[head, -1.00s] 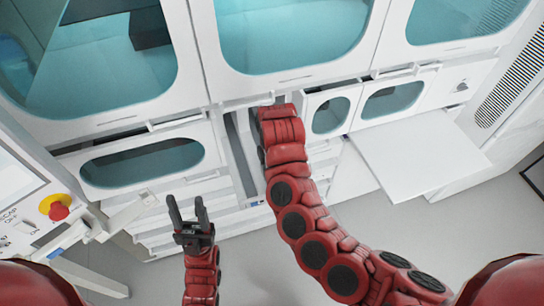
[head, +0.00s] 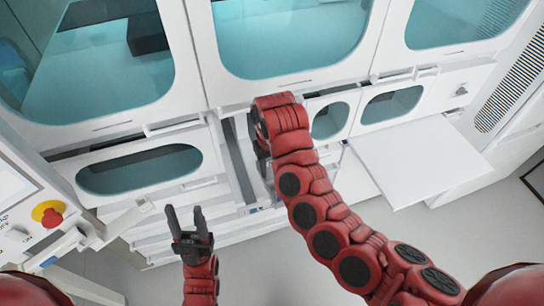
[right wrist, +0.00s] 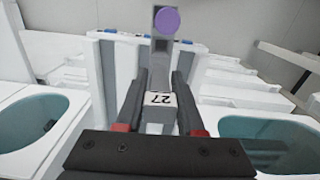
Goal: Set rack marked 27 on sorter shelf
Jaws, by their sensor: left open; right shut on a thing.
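The rack marked 27 (right wrist: 160,98) shows in the right wrist view as a narrow grey piece with a white label reading 27, upside down, and a purple round cap at its far end. My right gripper (right wrist: 160,80) is shut on it, with a dark finger on each side of the label. In the head view my red right arm hides most of this gripper and the rack, at a tall open slot in the white cabinet. My left gripper (head: 187,213) is open and empty, in front of the lower drawers. A flat white shelf (head: 415,160) sticks out at the right; I cannot tell whether it is the sorter shelf.
White cabinets with teal windows (head: 290,35) fill the back. A white panel with a red button (head: 47,213) stands at the left. Pale walls flank the slot (right wrist: 108,75) closely around the held rack. The white shelf's top looks clear.

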